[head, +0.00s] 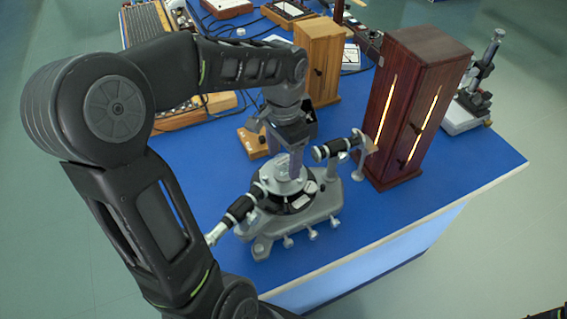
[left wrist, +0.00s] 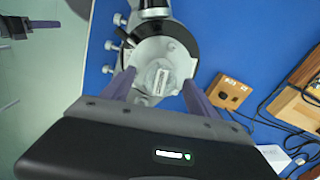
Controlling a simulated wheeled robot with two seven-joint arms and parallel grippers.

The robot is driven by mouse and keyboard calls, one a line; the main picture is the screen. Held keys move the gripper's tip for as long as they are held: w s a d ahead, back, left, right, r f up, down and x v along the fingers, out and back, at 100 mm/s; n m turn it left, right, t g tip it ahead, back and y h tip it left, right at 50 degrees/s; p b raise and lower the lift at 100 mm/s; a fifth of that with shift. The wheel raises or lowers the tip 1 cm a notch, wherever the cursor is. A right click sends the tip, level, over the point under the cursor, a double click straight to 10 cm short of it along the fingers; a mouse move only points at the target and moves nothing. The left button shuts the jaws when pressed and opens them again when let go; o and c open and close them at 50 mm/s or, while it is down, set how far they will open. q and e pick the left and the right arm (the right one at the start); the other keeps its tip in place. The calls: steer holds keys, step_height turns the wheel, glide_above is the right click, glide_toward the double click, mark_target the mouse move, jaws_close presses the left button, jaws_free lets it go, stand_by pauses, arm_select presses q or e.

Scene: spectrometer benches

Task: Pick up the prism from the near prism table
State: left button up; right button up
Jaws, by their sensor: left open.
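The near prism table (left wrist: 145,55) is a pale round plate on top of a grey spectrometer (head: 325,205). A small clear, whitish block, which looks like the prism (left wrist: 161,82), stands at its middle in the left wrist view. My left gripper (left wrist: 158,82) is open and points down over the plate, one finger on each side of the block, with gaps showing. In the head view the left gripper (head: 290,163) largely hides the prism. I cannot tell how far above the plate the fingertips are. Dark parts at the left wrist view's upper left look like my right gripper (left wrist: 25,27).
The spectrometer's black tubes (head: 238,209) reach out either side of the plate. A dark red lamp housing (head: 410,105) with glowing slits stands to the right. A wooden block (head: 253,142) and a wooden cabinet (head: 318,55) stand behind. The blue bench top (head: 440,180) is clear at the front right.

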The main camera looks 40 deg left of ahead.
arm_select(q)
steer(key=shift+f, duration=0.8)
jaws_close()
stand_by(0.5)
